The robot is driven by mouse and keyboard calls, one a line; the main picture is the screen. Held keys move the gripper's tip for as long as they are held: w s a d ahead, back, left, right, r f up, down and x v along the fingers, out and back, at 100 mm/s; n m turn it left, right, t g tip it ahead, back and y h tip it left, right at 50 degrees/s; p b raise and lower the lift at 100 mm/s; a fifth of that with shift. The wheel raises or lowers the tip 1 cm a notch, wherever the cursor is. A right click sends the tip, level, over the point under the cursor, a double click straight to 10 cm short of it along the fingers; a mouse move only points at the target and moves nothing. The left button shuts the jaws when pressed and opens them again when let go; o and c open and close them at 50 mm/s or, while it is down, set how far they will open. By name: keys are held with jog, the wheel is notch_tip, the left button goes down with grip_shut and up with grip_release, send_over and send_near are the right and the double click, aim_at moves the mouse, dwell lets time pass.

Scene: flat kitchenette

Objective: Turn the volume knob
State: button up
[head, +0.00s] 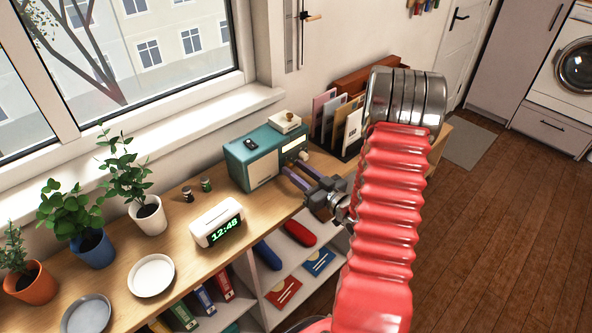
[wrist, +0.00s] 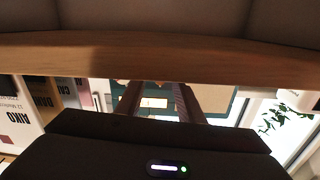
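The teal radio (head: 262,166) stands on the wooden counter, with a pale speaker panel and a lit dial. A small cream knob (head: 303,156) shows at the right of its front face; any other knob is hidden behind my fingers. My gripper (head: 288,170) is in front of the radio, its fingertips near the lower front face, left of and below that knob. Whether they touch anything cannot be told. In the wrist view, which is upside down, the two fingers (wrist: 157,92) stand apart, with the lit dial (wrist: 153,102) and teal casing (wrist: 222,103) beyond.
A file holder with papers (head: 340,130) is close on the right. The counter edge (wrist: 160,62) runs close by the fingers. Small items lie on the radio.

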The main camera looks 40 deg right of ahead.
jog(key=s+d, duration=0.1)
jog(key=s, duration=1.2)
jog(key=shift+d, duration=0.2)
jog(key=shift+f, duration=0.1)
